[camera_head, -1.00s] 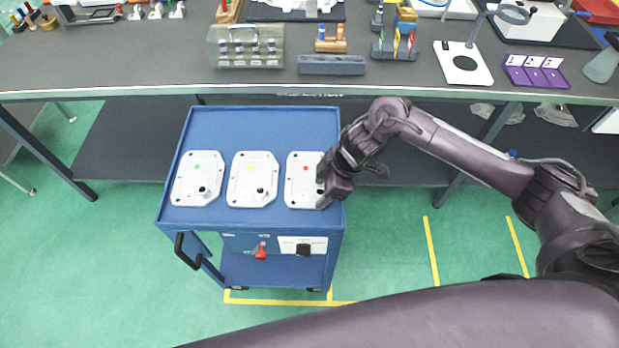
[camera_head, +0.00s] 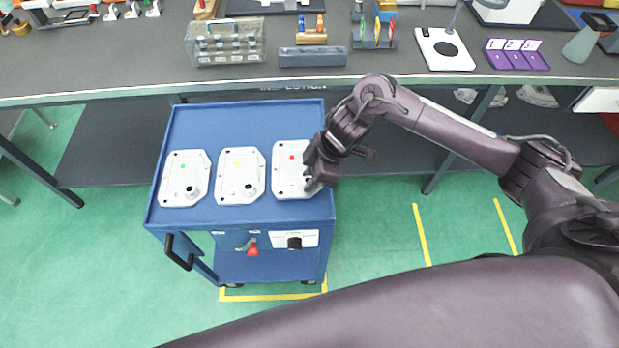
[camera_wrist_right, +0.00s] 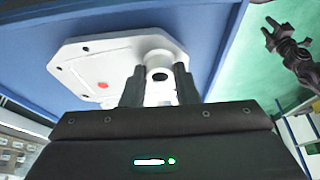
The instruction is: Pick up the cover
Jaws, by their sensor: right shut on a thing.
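Three light grey covers lie in a row on the blue cart top (camera_head: 250,116): one with a green dot (camera_head: 184,178), one with a yellow dot (camera_head: 240,176), and one with a red dot (camera_head: 290,168) at the right. My right gripper (camera_head: 312,182) is at the right front corner of the red-dot cover. In the right wrist view, the two fingers of my right gripper (camera_wrist_right: 160,92) are shut on the round boss of the red-dot cover (camera_wrist_right: 115,65). Whether this cover is clear of the cart top cannot be told.
A dark workbench (camera_head: 120,60) stands behind the cart, with a clear case (camera_head: 225,42), a grey block (camera_head: 312,57) and a purple numbered holder (camera_head: 515,54) on it. The cart has a black handle (camera_head: 180,251) at the front left. The green floor around is clear.

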